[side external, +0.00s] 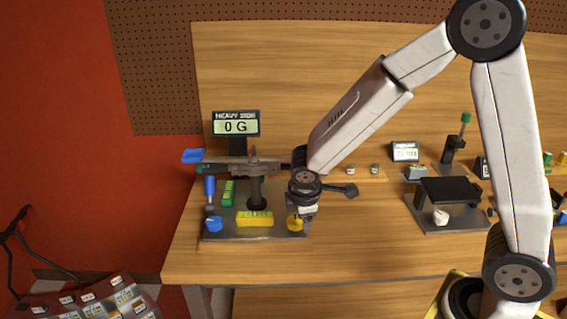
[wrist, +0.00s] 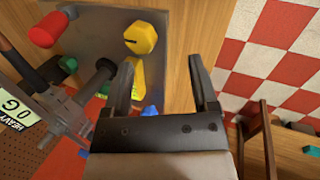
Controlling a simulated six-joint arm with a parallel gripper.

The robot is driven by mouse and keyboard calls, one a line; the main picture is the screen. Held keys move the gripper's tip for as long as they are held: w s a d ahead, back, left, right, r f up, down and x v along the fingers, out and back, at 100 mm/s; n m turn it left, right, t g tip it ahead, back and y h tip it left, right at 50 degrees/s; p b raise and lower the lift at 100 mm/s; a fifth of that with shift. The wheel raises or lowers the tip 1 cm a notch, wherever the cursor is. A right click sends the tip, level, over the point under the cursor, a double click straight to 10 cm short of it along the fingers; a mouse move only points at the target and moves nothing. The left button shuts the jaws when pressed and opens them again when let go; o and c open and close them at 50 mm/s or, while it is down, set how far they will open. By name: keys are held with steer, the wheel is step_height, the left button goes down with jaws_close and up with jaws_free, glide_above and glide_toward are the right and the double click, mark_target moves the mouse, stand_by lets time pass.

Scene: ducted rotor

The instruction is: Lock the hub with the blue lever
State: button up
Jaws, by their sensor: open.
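A blue upright handle (side external: 210,187), which looks like the blue lever, stands at the left of the grey base plate (side external: 225,236). A dark post and hub (side external: 256,190) rise from the plate's middle, carrying a flat cross beam with a blue end (side external: 192,155). My gripper (side external: 304,208) hangs over the plate's right edge near a yellow knob (side external: 294,223), far from the blue handle. In the wrist view my gripper (wrist: 162,60) has its fingers apart with nothing between them. The yellow knob (wrist: 140,38) is just left of the fingertips. The lever's lock state is unclear.
A yellow block (side external: 255,218), green block (side external: 228,192) and blue knob (side external: 214,224) sit on the plate. A display (side external: 236,125) reading 0 G stands behind. A red cylinder (wrist: 47,30) shows in the wrist view. Bare table lies between the plate and another fixture (side external: 450,220).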

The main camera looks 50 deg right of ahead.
mark_target(210, 186)
steer(key=w+a+n+t+h, duration=0.1)
steer(key=w+n, duration=0.2)
steer(key=w, duration=0.1)
steer(key=w+a+n+t+h, duration=0.1)
steer(key=w+n, duration=0.2)
steer(key=w, duration=0.2)
steer(key=w+a+n+t+h, duration=0.1)
steer(key=w+n, duration=0.3)
steer(key=shift+w+f, duration=0.3)
steer(key=shift+f, duration=0.1)
steer(key=w+a+n+t, duration=0.2)
steer(key=w, duration=0.1)
steer(key=w+a+n+t, duration=0.2)
steer(key=w+n, duration=0.1)
steer(key=w+a+n+t+h, duration=0.1)
steer(key=w+a+n, duration=0.1)
steer(key=w, duration=0.1)
steer(key=shift+w+a+r+n+t, duration=0.25)
steer(key=shift+a+n+t, duration=0.15)
steer(key=shift+w+d, duration=0.1)
steer(key=shift+x, duration=3.8)
jaws_close()
